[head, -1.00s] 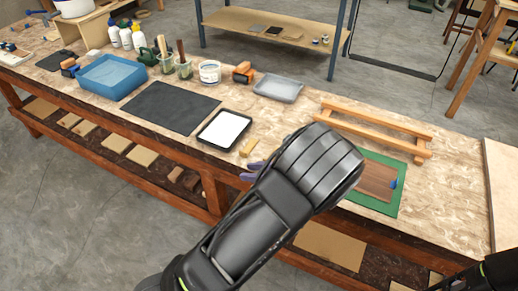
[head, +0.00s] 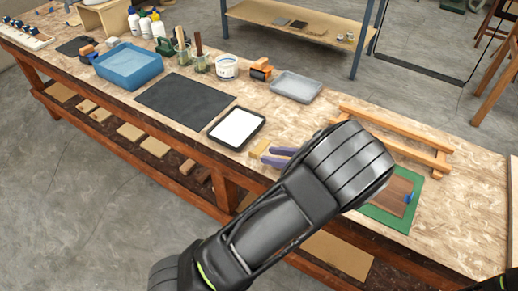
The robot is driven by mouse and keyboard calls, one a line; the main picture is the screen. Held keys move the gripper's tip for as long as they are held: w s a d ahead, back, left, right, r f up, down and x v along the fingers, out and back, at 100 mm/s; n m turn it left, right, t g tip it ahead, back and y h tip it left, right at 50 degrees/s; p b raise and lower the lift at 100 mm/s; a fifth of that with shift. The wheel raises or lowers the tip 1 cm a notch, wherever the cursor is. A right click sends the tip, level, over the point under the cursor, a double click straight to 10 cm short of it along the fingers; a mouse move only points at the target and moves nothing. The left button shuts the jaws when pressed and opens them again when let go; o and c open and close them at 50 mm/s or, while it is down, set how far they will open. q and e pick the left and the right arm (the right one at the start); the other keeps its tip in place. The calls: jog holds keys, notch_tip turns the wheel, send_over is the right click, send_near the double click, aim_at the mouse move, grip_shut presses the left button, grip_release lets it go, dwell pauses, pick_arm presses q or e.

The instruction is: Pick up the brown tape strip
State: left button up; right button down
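My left gripper (head: 266,155) shows two purple fingers, apart, beyond my black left wrist, which hides the rest of it. A small tan-brown piece (head: 258,147) lies on the bench right by the fingertips. It may be the brown tape strip, but it is too small to be sure. The fingers are beside it, with no clear grip on it; I cannot tell if they touch it. Only a dark bit of my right arm shows at the bottom right corner; its gripper is out of view.
Close by are a white-filled black tray (head: 237,128), a dark mat (head: 185,100), a grey tray (head: 296,86) and a wooden frame (head: 395,128). A brown sheet with a blue item lies on a green mat (head: 380,215), partly behind my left wrist. The bench's front edge is near.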

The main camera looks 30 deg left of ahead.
aim_at(260, 146)
pick_arm(q)
jog(key=shift+x, duration=0.9)
jog(key=shift+s+a, duration=0.1)
jog(key=p+x, duration=0.1)
jog(key=x, duration=0.4)
jog(key=shift+p, duration=0.3)
jog(key=shift+c, duration=0.6)
grip_shut()
